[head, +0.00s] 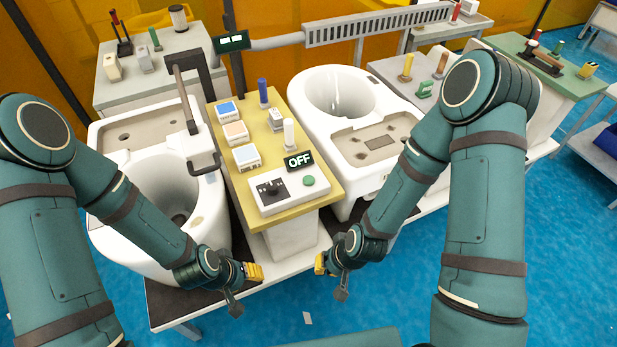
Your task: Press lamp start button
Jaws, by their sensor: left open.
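A white control box (289,190) sits at the front of the yellow-topped stand (316,209) between two toilets. A round green button (309,181) is on its right part, and a black knob or switch (271,188) is on its left. A small black sign reading OFF (299,161) stands just behind the box. My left gripper (255,271) is open and empty, low in front of the stand and to the left of the box. My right gripper (322,264) is in front of the stand on the right; its finger gap is too small to make out. Neither touches the box.
A white toilet (112,228) stands left of the stand, and another (315,84) stands right. Coloured blocks and upright cylinders, including a white one (289,134), stand behind the box. A green display (231,42) is at the back.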

